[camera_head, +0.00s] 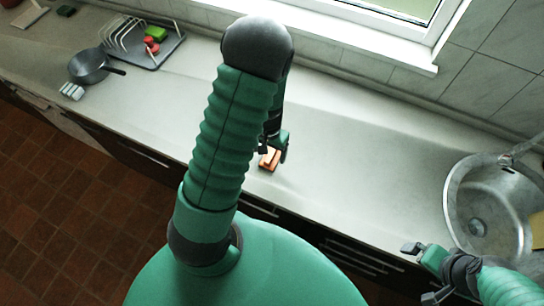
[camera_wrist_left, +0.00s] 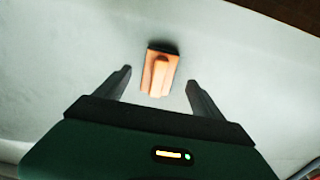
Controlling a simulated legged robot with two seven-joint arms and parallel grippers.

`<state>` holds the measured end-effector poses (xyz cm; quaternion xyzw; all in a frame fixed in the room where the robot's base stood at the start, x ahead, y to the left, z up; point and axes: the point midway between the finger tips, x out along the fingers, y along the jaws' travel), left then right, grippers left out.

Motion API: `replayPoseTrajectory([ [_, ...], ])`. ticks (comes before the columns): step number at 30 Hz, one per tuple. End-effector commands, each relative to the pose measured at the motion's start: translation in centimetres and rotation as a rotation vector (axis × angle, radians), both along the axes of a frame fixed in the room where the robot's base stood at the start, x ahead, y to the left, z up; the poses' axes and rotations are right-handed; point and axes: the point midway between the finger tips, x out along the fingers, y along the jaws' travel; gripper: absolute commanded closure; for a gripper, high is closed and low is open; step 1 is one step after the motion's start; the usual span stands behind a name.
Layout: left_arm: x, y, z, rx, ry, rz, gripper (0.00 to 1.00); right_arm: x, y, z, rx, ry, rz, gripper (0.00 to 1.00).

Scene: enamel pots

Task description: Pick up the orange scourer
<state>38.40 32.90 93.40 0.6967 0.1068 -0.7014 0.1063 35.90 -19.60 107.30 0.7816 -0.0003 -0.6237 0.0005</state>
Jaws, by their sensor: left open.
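The orange scourer (camera_head: 269,160) lies on the pale worktop near its front edge. In the left wrist view the orange scourer (camera_wrist_left: 150,84) has a dark far edge and a raised ridge along its middle. My left gripper (camera_wrist_left: 159,80) is open, with one finger on each side of the scourer and a gap to each. In the head view my left gripper (camera_head: 274,150) is at the scourer and partly hides it. Whether the fingers touch the worktop cannot be told.
A metal sink (camera_head: 458,205) with a tap is at the right. A grey dish rack (camera_head: 170,52) with a green and a red item stands at the back left, beside a grey pan (camera_head: 88,67). The worktop around the scourer is clear. A window (camera_head: 370,25) is behind.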

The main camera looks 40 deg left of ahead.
Motion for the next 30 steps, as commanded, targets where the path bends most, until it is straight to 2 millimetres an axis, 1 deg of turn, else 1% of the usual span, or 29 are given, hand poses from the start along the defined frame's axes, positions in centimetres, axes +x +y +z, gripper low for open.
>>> replayPoseTrajectory([
  [3,0.7,-0.1,-1.9,-0.002,0.004,0.001,0.22,0.0,0.0,0.8,0.000,0.000,0.000,0.00],
  [6,0.7,0.0,-3.5,-0.002,0.003,0.002,0.22,0.0,0.0,0.7,0.000,0.000,0.000,0.00],
  [9,0.8,0.0,-4.1,-0.001,0.001,0.002,0.22,0.0,0.0,0.7,0.000,0.000,0.000,0.00],
  [14,0.9,0.0,-4.1,-0.001,0.000,0.001,0.22,0.0,0.0,0.6,0.000,0.000,0.000,0.00],
  [27,0.8,0.0,-4.0,-0.001,0.000,0.001,0.79,0.0,0.0,0.6,0.000,0.000,0.000,0.00],
  [29,0.8,0.0,-4.0,-0.001,0.000,0.000,0.87,0.0,0.0,0.6,0.000,0.000,0.000,0.00],
  [30,0.8,0.0,-4.0,-0.001,0.000,0.000,0.88,0.0,0.0,0.6,0.000,0.000,0.000,0.00],
])
